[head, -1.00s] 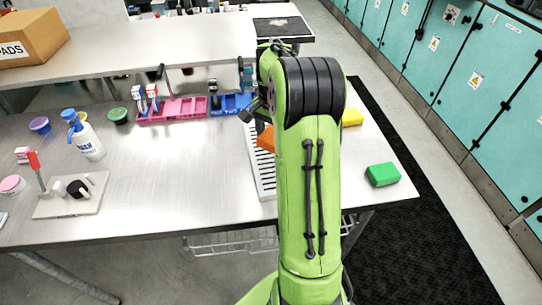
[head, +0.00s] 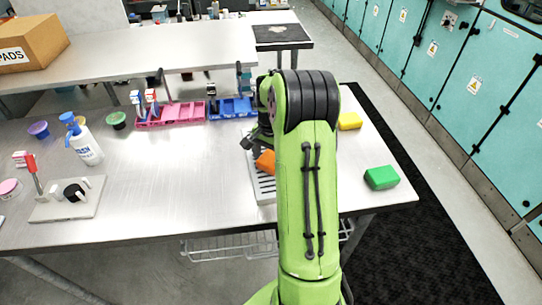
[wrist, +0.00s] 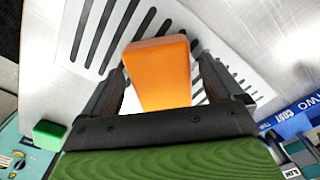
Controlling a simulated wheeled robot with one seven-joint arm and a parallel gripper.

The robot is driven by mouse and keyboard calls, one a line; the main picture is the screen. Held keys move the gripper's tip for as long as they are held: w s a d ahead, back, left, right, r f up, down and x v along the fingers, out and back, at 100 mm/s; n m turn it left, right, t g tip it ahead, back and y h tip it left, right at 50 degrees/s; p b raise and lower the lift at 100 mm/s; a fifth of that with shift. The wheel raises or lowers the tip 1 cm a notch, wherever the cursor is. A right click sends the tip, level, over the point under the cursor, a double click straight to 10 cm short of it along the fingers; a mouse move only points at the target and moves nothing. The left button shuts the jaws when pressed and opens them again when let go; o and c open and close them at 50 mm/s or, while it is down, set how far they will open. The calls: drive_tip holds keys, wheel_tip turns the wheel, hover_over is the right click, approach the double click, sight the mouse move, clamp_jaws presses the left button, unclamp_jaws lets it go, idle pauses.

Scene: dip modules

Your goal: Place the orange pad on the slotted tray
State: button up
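The orange pad (head: 265,162) shows just left of my arm in the head view, over the slotted tray (head: 263,190). In the wrist view the orange pad (wrist: 160,72) is between the two dark fingers of my gripper (wrist: 161,65), which look shut on it. The pad looks tilted, with the slotted tray (wrist: 85,40) behind it. I cannot tell whether the pad touches the tray. My arm hides the gripper and much of the tray in the head view.
A green block (head: 381,177) and a yellow block (head: 349,121) lie right of my arm. Pink (head: 180,112) and blue (head: 236,107) bins stand behind. A white bottle (head: 86,146) and a small stand (head: 80,205) are at left. The middle table is clear.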

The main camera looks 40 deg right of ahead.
sight(271, 158)
wheel_tip(271, 158, up, 12)
drive_tip(key=p, duration=0.3)
drive_tip(key=s+a+r+n+t+h, duration=0.1)
drive_tip(key=s+a+r+n, duration=0.1)
drive_tip(key=a+r+n, duration=0.35)
drive_tip(key=s+a+r+n+t+y, duration=0.1)
drive_tip(key=s+a+n+t, duration=0.3)
drive_tip(key=s+a+n, duration=0.5)
drive_tip(key=s+a, duration=0.8)
drive_tip(key=a, duration=0.2)
drive_tip(key=shift+a+t, duration=0.3)
drive_tip(key=shift+d+r+n, duration=0.1)
drive_tip(key=shift+n, duration=0.15)
